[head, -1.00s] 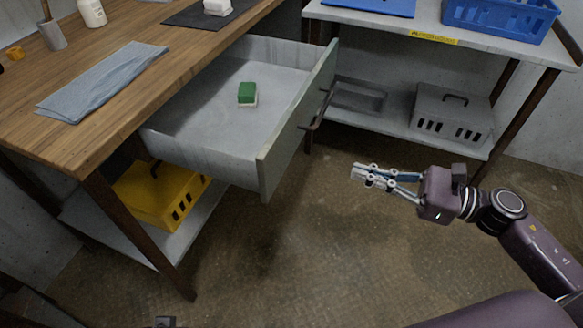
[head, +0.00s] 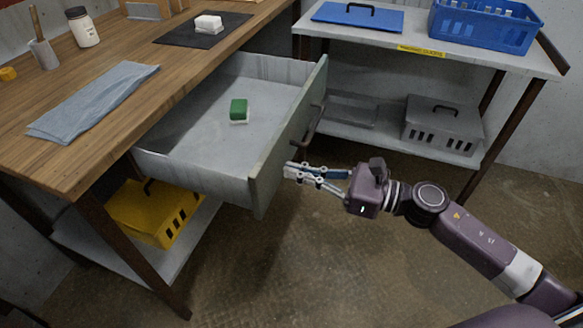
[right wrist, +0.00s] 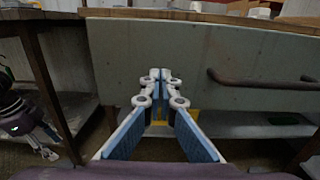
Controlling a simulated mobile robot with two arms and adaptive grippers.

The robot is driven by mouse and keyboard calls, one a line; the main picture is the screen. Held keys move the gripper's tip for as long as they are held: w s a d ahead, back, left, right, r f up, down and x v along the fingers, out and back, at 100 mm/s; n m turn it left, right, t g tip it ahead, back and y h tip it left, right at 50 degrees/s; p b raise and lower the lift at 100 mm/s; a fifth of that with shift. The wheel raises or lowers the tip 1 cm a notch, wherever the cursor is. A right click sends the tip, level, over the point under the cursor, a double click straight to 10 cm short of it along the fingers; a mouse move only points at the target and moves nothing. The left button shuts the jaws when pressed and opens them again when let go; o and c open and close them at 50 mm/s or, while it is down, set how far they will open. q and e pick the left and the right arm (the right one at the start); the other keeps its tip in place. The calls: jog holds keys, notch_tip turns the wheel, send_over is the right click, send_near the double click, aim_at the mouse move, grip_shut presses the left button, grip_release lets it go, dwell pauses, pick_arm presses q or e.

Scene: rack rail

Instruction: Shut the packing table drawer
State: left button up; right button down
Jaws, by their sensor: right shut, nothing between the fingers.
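The packing table's grey drawer (head: 276,157) is pulled well out, and its front panel also shows in the right wrist view (right wrist: 140,45). Its dark bar handle (head: 314,127) is on the front face. A green and white sponge (head: 239,110) lies inside.
The wooden packing table (head: 100,140) holds a blue cloth (head: 92,101), a white bottle (head: 83,27) and a black mat. A yellow crate (head: 155,212) sits on the shelf below. A side bench (head: 470,62) carries a blue basket (head: 485,25). The floor right of the drawer is open.

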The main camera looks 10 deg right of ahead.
aim_at(180, 154)
pick_arm(q)
jog(key=shift+w+d+f, duration=0.1)
jog(key=shift+w+f, duration=0.1)
jog(key=shift+f, duration=0.2)
pick_arm(e)
jog(key=shift+w+a, duration=0.35)
jog(key=shift+a, duration=0.15)
jog(key=shift+a, duration=0.1)
